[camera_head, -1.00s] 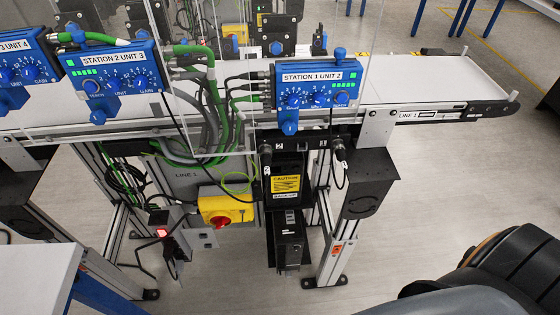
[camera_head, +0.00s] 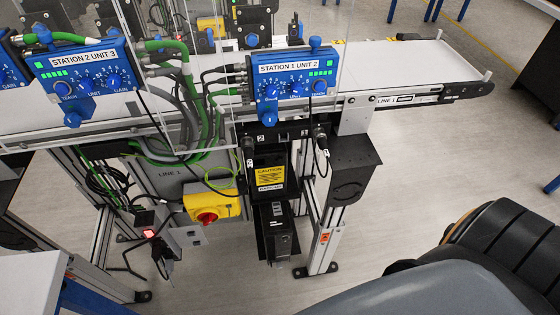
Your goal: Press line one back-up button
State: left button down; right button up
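The LINE 1 conveyor (camera_head: 405,66) runs across the upper part of the view. Below it, a black unit (camera_head: 277,232) stands on a bracket, under a black panel with a yellow CAUTION label (camera_head: 271,175). A small white label (camera_head: 271,188) below the caution text seems to read back-up. I cannot make out a separate button on the unit. A small red-lit switch (camera_head: 149,233) glows on a black box to the left. A red rotary knob (camera_head: 207,217) sits on a yellow box. Neither gripper shows in the view.
Blue control boxes (camera_head: 292,75) hang on the conveyor's near side, with green and grey cables (camera_head: 190,100) between them. A conveyor leg (camera_head: 327,236) stands right of the black unit. Part of my own arm fills the lower right. Floor (camera_head: 400,190) is clear right of the leg.

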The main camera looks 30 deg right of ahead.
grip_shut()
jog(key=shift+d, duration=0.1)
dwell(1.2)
